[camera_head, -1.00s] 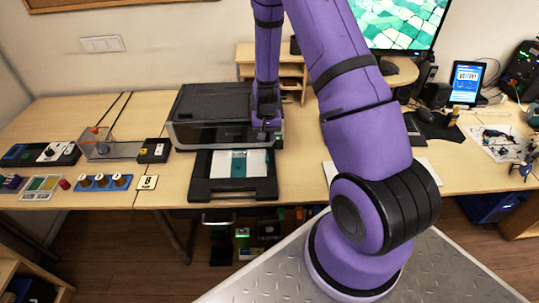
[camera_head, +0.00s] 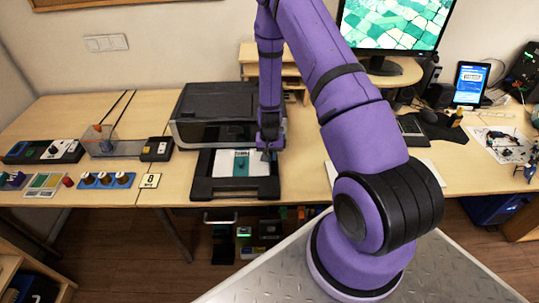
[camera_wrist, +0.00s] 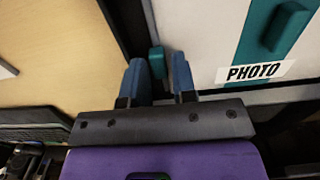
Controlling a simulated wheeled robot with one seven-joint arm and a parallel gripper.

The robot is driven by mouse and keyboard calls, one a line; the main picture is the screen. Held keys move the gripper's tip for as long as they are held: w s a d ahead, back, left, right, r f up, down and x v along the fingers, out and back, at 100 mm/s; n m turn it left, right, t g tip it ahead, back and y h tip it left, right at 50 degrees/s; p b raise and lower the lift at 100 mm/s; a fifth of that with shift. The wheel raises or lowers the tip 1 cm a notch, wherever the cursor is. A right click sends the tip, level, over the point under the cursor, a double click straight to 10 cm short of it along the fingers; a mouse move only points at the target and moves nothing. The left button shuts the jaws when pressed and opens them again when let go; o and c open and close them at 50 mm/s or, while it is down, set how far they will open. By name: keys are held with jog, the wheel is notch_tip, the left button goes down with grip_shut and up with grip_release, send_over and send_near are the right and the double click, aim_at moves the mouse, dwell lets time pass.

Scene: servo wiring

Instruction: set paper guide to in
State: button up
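The black paper tray (camera_head: 230,194) extends from the front of the dark printer (camera_head: 215,110). A white sheet with a teal strip (camera_head: 240,167) lies in it. In the wrist view the strip (camera_wrist: 258,48) carries a raised teal block (camera_wrist: 287,25) and a "PHOTO" label (camera_wrist: 255,71). A small teal tab (camera_wrist: 156,61) stands at the dark tray edge; I cannot tell which teal part is the paper guide. My gripper (camera_head: 268,154) is over the tray's right side. Its two blue fingers (camera_wrist: 159,65) are apart, with the small tab between their tips and gaps visible.
The printer body stands close behind my gripper. A row of blue-based knobs (camera_head: 103,180) and a small numbered card (camera_head: 150,181) lie left of the tray. Bare table (camera_head: 305,170) lies just right of the tray.

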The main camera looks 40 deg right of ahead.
grip_shut()
jog(key=shift+w+a, duration=0.3)
jog(key=shift+a, duration=0.2)
grip_release()
jog(key=shift+r, duration=0.1)
notch_tip(320, 180, up, 11)
dwell(0.6)
